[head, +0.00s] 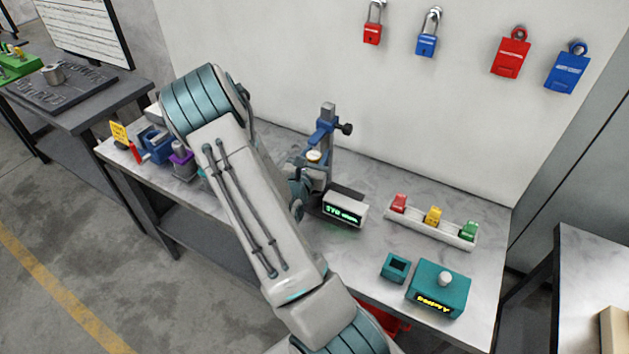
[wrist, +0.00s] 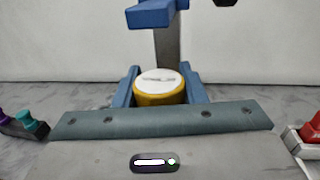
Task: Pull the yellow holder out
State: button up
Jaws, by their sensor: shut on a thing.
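The yellow holder (wrist: 160,98) is a round yellow piece with a white top. In the wrist view it sits between the two blue fingers of my gripper (wrist: 159,82), which is shut on it. In the head view the holder's pale top (head: 314,156) shows at the foot of a blue stand (head: 326,133) with a dark knob. My gripper (head: 306,180) is there too, mostly hidden behind my arm. The stand's column rises just behind the holder in the wrist view (wrist: 168,45). The holder's underside is hidden.
A white tray (head: 455,238) holds red, yellow and green blocks. Teal boxes (head: 437,289) stand at the front right. Blue and purple fixtures (head: 181,160) are at the left. Locks and tags hang on the wall.

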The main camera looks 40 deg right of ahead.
jog(key=shift+r+p, duration=0.95)
jog(key=shift+r, duration=0.55)
